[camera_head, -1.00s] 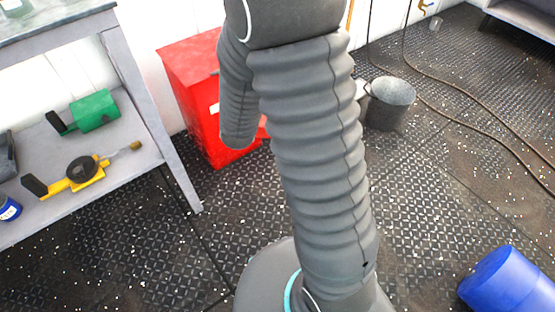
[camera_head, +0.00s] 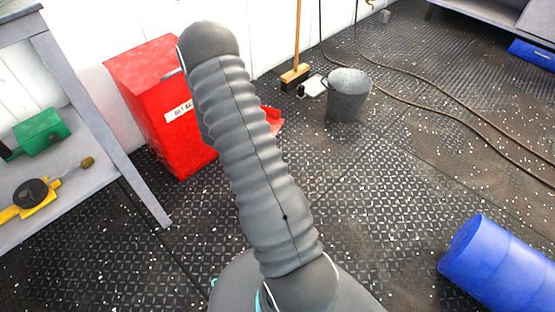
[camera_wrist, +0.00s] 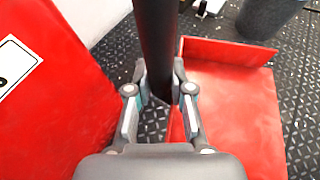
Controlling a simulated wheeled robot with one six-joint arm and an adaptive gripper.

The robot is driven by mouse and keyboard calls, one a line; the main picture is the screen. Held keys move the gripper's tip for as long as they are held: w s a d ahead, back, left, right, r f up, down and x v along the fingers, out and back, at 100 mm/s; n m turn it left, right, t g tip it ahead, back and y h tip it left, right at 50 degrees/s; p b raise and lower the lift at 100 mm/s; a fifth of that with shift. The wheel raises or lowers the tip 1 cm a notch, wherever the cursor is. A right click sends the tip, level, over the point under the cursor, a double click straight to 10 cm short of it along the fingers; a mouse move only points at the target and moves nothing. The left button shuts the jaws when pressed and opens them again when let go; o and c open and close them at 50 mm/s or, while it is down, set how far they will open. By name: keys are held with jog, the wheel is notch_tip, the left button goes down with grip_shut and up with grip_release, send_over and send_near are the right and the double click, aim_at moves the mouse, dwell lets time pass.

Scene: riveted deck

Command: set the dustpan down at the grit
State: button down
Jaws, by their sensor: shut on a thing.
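The red dustpan (camera_wrist: 235,110) fills the right of the wrist view, with its upright black handle (camera_wrist: 155,40) rising between my fingers. My gripper (camera_wrist: 158,95) is shut on this handle. In the head view only a red edge of the dustpan (camera_head: 273,121) shows to the right of my arm, which hides the rest and my gripper. Pale specks of grit (camera_head: 395,180) are scattered over much of the dark deck. I cannot tell whether the pan touches the deck.
A red bin (camera_head: 160,100) stands just left of my gripper. A bucket (camera_head: 347,100) and a broom (camera_head: 295,75) stand beyond. A blue drum (camera_head: 500,262) lies at lower right, a grey shelf (camera_head: 85,90) stands at left. Open deck lies at centre right.

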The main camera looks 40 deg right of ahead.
jog(key=s+d+f+m+g+h+b, duration=0.15)
jog(key=s+d+f, duration=0.25)
jog(key=d+f, duration=0.45)
jog(key=s+d+f+m+g+h+b, duration=0.1)
jog(key=s+d+f+m+g, duration=0.25)
jog(key=d+f, duration=0.55)
jog(key=shift+n+t, duration=0.3)
jog(key=shift+w+a+f+b, duration=0.45)
jog(key=shift+w+f, duration=1.1)
jog(key=shift+w, duration=0.2)
jog(key=shift+w+a+f+b, duration=0.3)
jog(key=shift+w+a+f, duration=0.15)
jog(key=shift+w+f, duration=1.2)
jog(key=shift+w+a+f+b, duration=0.45)
jog(key=shift+w+f, duration=1)
jog(key=shift+w, duration=0.4)
jog(key=shift+f, duration=0.15)
jog(key=c, duration=1)
grip_release()
jog(key=shift+c, duration=0.2)
